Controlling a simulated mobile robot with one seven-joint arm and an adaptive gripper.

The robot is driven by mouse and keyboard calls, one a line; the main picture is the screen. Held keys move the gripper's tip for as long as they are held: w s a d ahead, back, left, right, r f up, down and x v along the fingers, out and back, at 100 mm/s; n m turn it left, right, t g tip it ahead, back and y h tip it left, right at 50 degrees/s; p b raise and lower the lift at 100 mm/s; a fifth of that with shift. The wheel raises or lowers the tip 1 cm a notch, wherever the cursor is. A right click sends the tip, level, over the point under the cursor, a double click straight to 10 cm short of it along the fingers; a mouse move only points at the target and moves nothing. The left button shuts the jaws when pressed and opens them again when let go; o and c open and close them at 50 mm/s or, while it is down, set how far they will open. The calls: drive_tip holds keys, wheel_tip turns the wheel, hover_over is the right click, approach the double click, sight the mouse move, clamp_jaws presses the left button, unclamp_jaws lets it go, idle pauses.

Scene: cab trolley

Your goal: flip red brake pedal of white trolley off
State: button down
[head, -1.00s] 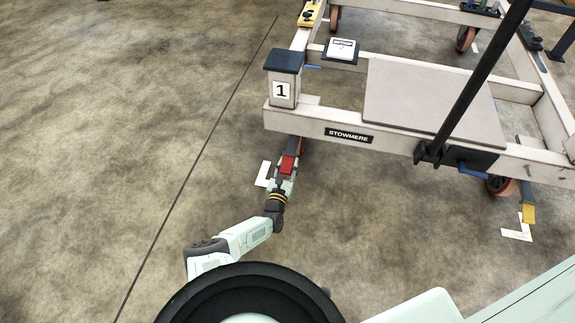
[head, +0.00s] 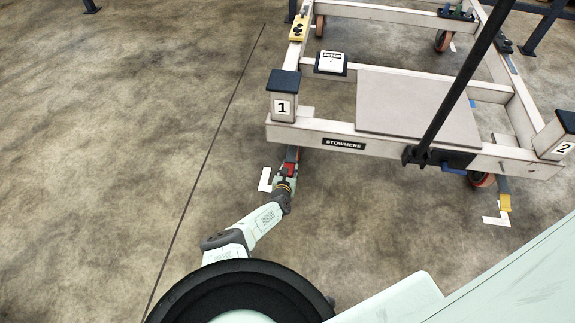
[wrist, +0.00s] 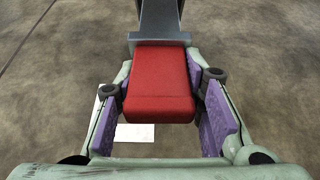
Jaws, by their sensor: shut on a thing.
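The red brake pedal (wrist: 160,82) fills the middle of the wrist view, on the end of a grey lever (wrist: 158,18). In the head view the red pedal (head: 290,169) shows small, below the left front corner of the white trolley (head: 300,135), near the post marked 1. My gripper (wrist: 160,100) has one purple-padded finger on each side of the pedal and is shut on it. In the head view my gripper (head: 287,178) is low at the pedal, and the wrist hides part of it. Whether the pedal is up or down is hard to tell.
A yellow pedal (head: 504,202) sits at the trolley's right front wheel. A black upright bar (head: 465,75) with a blue lever (head: 453,170) rises at the front beam. White floor marks (head: 265,180) lie by the wheels. The floor to the left is clear.

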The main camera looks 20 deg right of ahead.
drive_tip(key=shift+r+g+y+p, duration=0.55)
drive_tip(key=shift+g+p, duration=0.25)
drive_tip(key=shift+p, duration=0.85)
drive_tip(key=shift+f+p, duration=0.1)
drive_tip(key=shift+p, duration=0.25)
drive_tip(key=shift+a, duration=0.1)
drive_tip(key=c, duration=1)
unclamp_jaws()
drive_tip(key=shift+c, duration=0.2)
drive_tip(key=shift+s, duration=0.15)
